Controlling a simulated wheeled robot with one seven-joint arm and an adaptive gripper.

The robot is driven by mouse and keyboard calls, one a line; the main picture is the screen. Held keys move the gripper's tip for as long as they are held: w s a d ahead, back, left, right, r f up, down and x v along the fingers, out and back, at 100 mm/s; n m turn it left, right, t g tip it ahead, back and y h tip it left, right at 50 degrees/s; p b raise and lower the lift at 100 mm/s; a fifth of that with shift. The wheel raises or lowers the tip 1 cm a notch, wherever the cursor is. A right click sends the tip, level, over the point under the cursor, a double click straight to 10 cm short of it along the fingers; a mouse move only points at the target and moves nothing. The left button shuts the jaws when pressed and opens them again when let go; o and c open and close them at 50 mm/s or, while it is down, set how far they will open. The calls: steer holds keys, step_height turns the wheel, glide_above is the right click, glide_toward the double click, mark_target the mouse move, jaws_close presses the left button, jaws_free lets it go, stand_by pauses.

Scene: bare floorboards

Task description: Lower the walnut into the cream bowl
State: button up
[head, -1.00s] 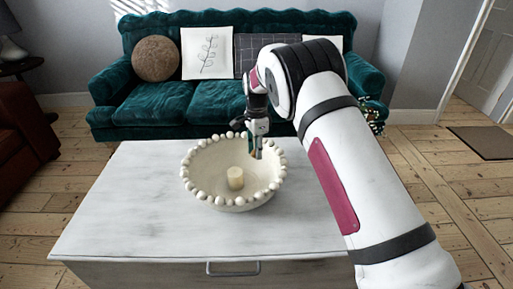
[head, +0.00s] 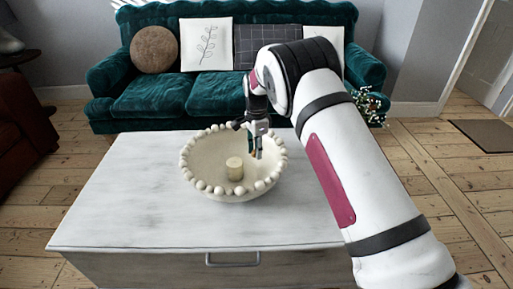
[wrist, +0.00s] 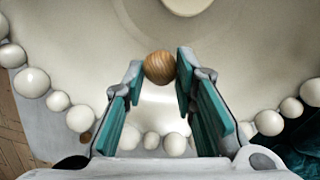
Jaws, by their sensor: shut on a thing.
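The walnut (wrist: 159,67) is a small round brown ball with wavy grain, held between the fingertips of my gripper (wrist: 158,72) in the wrist view. In the head view my gripper (head: 255,150) reaches down over the far right part of the cream bowl (head: 210,160), and the walnut is hard to make out there. The bowl has a rim of round beads. In the wrist view the bowl's pale inner wall (wrist: 70,35) lies below the walnut. I cannot tell how far the walnut is above it.
A cream candle (head: 234,168) stands inside the bowl, left of my gripper. The bowl sits on a white table (head: 130,205) with a drawer handle (head: 232,262) in front. A green sofa (head: 150,95) with several cushions is behind. The table's left side is clear.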

steer(key=b, duration=0.2)
glide_above(257, 175)
steer(key=shift+s+a+f, duration=0.1)
steer(key=shift+f, duration=2.25)
steer(key=shift+f+b, duration=1.15)
steer(key=shift+f, duration=1.2)
stand_by(0.4)
steer(key=o, duration=0.8)
steer(key=shift+o, duration=0.2)
